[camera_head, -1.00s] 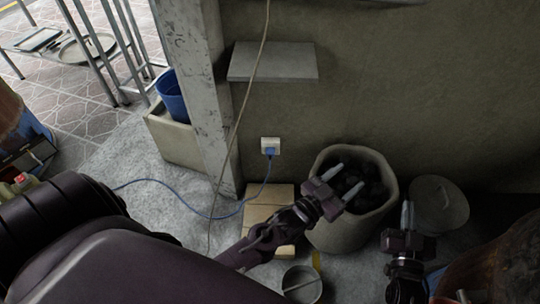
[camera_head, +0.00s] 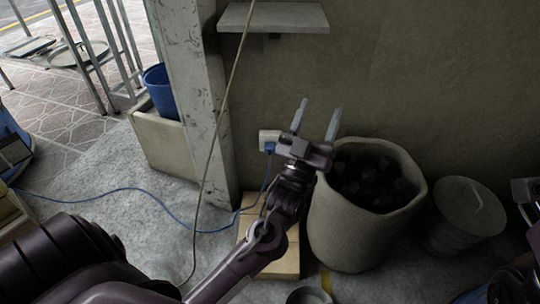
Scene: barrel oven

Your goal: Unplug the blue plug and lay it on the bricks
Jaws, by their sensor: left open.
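The blue plug (camera_head: 269,147) sits in the white wall socket (camera_head: 265,135), low on the wall right of the pillar. Its blue cable (camera_head: 130,189) hangs down and runs left across the floor. My left gripper (camera_head: 317,122) is open and empty, its two pale fingers pointing up, just right of the socket in the picture. Its body partly covers the socket's right side. The pale bricks (camera_head: 286,264) lie on the floor below the socket, partly hidden by my left arm. At the right edge, part of my right arm shows, but its fingers cannot be made out.
A large pot of dark lumps (camera_head: 350,230) stands right of the bricks, close to my left gripper. A round lid (camera_head: 465,208) is farther right. A shelf (camera_head: 273,18) juts out above. A thin cord (camera_head: 213,150) hangs before the pillar (camera_head: 190,75). A blue bucket (camera_head: 160,92) stands left.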

